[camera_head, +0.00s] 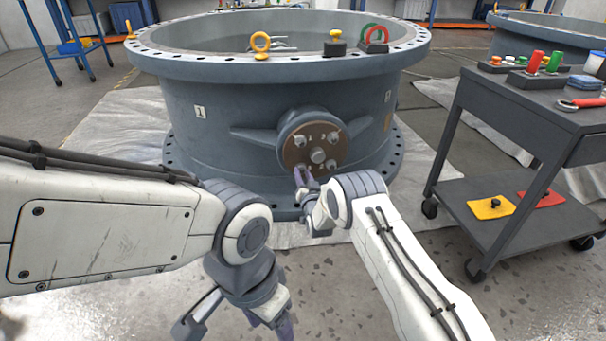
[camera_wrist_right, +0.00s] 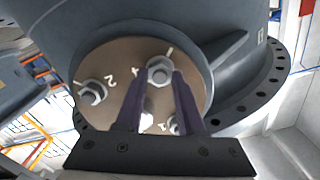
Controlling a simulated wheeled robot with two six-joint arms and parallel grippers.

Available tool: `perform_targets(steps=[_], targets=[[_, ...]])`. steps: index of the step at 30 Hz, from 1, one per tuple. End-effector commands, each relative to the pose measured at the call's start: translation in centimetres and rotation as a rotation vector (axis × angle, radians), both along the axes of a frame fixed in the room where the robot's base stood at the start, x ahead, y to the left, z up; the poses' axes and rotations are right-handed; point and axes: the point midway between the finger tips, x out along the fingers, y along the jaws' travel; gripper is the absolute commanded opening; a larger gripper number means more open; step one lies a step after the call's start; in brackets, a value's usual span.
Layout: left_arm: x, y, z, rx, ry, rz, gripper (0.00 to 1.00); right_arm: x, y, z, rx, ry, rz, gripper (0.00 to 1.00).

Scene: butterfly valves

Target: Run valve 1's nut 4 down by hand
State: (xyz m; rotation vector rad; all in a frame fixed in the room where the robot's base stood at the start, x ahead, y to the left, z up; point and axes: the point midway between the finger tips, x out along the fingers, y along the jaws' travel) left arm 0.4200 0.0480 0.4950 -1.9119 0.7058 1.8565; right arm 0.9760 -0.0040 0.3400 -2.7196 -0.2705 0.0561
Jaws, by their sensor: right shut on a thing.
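Valve 1 (camera_head: 200,135) is a big blue-grey ring body with a "1" label. Its round brown plate (camera_head: 317,134) faces me, with several nuts around a centre boss. My right gripper (camera_head: 303,178) is at the plate's lower left in the head view. In the right wrist view, its purple fingers (camera_wrist_right: 160,85) are shut on a silver nut (camera_wrist_right: 160,70) that sits beside the mark "4". A nut (camera_wrist_right: 93,92) by mark "2" stands clear of the fingers; another near mark "1" is partly hidden. My left gripper (camera_head: 238,322) hangs low, fingers apart and empty, its tips near the frame edge.
A dark cart (camera_head: 530,115) at right carries coloured parts and a red-handled tool (camera_head: 580,103). Yellow (camera_head: 490,208) and red (camera_head: 540,198) pads lie on its lower shelf. A yellow eyebolt (camera_head: 261,45) stands on the valve's rim. The floor in front is clear.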

Motion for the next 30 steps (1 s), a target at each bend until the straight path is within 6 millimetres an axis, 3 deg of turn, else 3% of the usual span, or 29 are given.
perform_targets(steps=[30], targets=[[0.0, 0.0, 1.9, 0.0, 0.0, 0.0, 0.68, -0.1, 0.0, 0.0, 0.947, 0.192, 0.0, 0.0]])
